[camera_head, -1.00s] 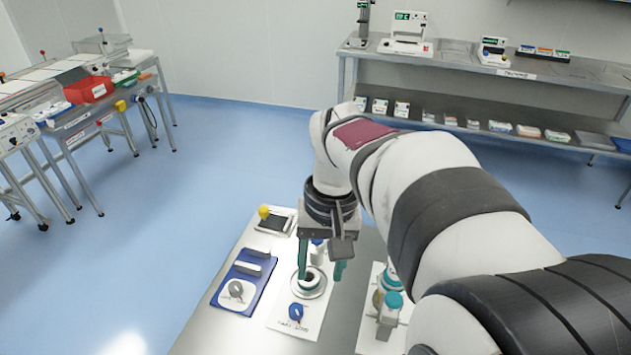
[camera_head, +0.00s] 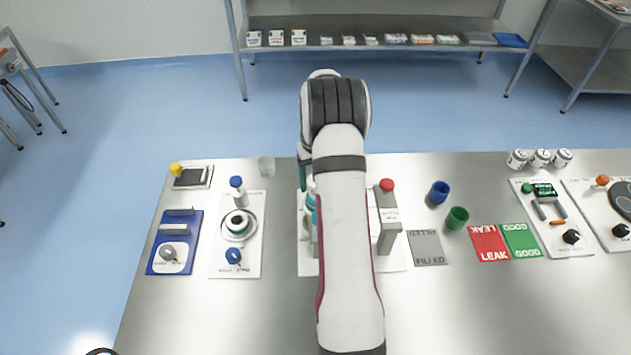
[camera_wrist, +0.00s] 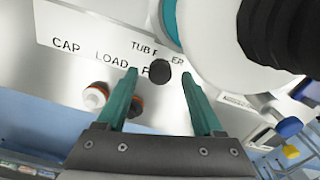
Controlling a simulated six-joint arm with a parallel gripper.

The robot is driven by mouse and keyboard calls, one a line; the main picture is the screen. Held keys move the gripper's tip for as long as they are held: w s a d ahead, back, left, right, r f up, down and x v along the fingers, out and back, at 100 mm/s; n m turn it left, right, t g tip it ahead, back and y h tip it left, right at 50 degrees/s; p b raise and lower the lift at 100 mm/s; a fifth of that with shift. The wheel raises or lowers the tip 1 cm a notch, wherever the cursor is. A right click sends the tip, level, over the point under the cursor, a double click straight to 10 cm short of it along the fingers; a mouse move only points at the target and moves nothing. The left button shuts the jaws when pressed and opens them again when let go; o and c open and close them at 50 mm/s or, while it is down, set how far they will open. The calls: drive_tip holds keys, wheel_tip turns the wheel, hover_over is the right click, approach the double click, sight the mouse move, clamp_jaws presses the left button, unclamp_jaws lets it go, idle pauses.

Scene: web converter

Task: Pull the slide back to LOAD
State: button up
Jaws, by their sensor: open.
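In the wrist view, a dark round knob (camera_wrist: 160,72), seemingly the slide's handle, stands beside the lettering LOAD and a partly hidden word starting with F. My gripper (camera_wrist: 157,76) is open, its two green fingers on either side of the knob in the picture; I see no clear contact. The white panel (camera_wrist: 85,38) also reads CAP and TUB, with more letters covered. In the head view, my arm hides most of this station, whose white base plate (camera_head: 307,262) and teal parts (camera_head: 311,204) show at its left. Only a green piece of my gripper shows there.
A grey post with a red knob (camera_head: 388,215) stands right of my arm. Blue (camera_head: 439,193) and green (camera_head: 457,217) cups, a grey FILLED mat (camera_head: 428,247), and LEAK (camera_head: 490,243) and GOOD (camera_head: 521,240) mats lie further right. The bench front is clear.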

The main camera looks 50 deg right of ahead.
drive_tip(key=shift+f, duration=0.55)
clamp_jaws()
idle(1.0)
